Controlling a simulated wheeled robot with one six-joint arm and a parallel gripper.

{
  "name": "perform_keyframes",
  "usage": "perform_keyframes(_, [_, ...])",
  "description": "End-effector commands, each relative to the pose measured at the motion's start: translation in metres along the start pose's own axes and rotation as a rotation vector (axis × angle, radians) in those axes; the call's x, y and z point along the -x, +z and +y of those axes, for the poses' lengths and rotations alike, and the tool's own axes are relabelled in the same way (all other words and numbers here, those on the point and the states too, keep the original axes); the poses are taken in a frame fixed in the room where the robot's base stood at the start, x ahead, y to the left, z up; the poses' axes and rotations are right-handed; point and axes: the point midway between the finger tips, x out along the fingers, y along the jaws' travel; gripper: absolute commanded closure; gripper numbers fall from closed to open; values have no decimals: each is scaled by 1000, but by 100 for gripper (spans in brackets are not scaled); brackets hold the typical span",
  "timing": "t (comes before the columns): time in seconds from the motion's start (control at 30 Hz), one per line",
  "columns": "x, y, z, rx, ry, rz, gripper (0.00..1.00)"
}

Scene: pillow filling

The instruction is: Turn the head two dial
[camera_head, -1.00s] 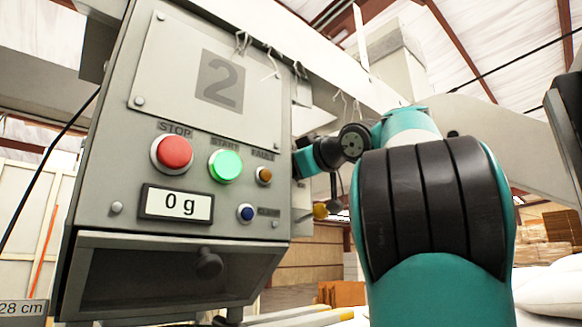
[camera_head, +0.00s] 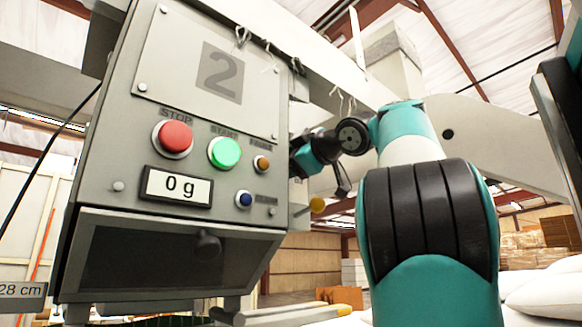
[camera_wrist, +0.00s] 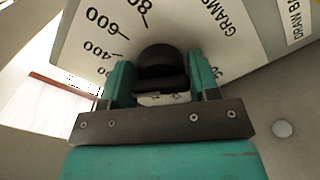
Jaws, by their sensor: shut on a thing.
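In the wrist view, my gripper (camera_wrist: 161,82) is shut on a black dial knob (camera_wrist: 163,60), with one teal finger on each side of it. The knob stands on a light dial plate (camera_wrist: 190,28) with printed numbers, 400 and 600 among them, and the word GRAMS. A pointer mark on the knob cannot be made out. In the head view, the grey control box of head 2 (camera_head: 118,205) fills the left. My wrist is at its right side, and the box hides the fingers and dial.
The box front has a red stop button (camera_head: 172,138), a green start button (camera_head: 224,152), a blue button (camera_head: 243,199) and a display (camera_head: 177,186) reading 0 g. A yellow-tipped part (camera_head: 317,205) sticks out below my wrist. White sacks (camera_head: 540,292) lie at the right.

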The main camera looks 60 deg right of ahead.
Motion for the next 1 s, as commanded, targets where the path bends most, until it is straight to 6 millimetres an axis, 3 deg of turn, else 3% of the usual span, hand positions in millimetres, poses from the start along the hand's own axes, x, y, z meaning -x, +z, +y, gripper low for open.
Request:
perform_keyframes(0.3, [0,-1,1,98,2,2,68])
perform_keyframes(0.73, [0,-2,1,107,2,3,68])
perform_keyframes(0.77, [0,-2,1,107,2,3,38])
perform_keyframes(0.83, [0,-2,1,107,1,2,22])
perform_keyframes(1.0, [0,-1,1,106,1,1,19])
